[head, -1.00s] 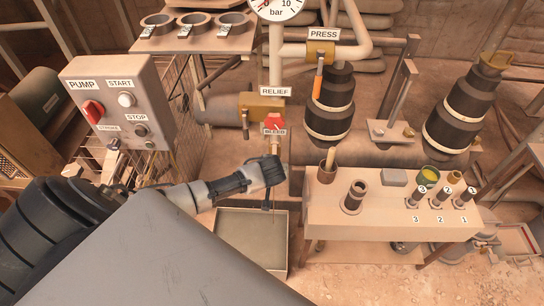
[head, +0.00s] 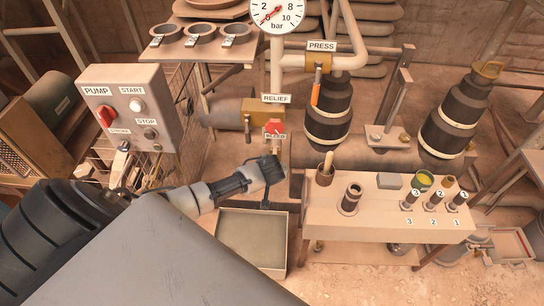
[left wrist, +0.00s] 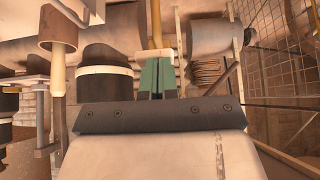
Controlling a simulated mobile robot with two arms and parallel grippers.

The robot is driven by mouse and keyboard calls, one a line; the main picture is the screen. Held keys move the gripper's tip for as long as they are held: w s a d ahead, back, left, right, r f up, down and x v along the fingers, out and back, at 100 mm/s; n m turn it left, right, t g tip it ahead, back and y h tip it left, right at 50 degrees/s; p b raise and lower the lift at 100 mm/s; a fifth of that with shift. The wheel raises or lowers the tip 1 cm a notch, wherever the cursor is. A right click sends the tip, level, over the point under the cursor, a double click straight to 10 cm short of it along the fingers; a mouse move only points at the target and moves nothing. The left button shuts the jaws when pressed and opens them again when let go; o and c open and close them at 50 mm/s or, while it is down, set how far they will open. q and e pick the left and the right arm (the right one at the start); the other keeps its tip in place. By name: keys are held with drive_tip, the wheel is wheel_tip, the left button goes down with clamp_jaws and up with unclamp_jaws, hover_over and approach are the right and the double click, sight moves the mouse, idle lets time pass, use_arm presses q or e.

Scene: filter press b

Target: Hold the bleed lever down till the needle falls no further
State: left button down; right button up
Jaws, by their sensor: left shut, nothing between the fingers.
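The bleed lever (head: 275,126) is a small red part above the BLEED label, under the brass relief valve in the head view. The round white gauge (head: 275,14) is at the top edge, with its red needle toward the lower left of the dial. My left gripper (head: 271,163) is just below the bleed lever, apart from it as far as I can tell; its fingertips are hard to make out there. In the left wrist view its green fingers (left wrist: 157,78) are shut with nothing between them. The lever is not identifiable in that view. My right gripper is not in view.
A pump box (head: 130,108) with buttons stands at the left. A grey-floored tray (head: 250,238) lies below my left gripper. A bench (head: 385,222) with a cup, a socket and numbered pegs stands at the right. Vertical pipes run behind the bleed valve.

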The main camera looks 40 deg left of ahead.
use_arm(q)
drive_tip(key=v, duration=1)
drive_tip(key=shift+s+d+p, duration=0.2)
drive_tip(key=shift+p, duration=0.15)
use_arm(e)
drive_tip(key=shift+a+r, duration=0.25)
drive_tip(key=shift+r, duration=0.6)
use_arm(q)
drive_tip(key=shift+f, duration=0.15)
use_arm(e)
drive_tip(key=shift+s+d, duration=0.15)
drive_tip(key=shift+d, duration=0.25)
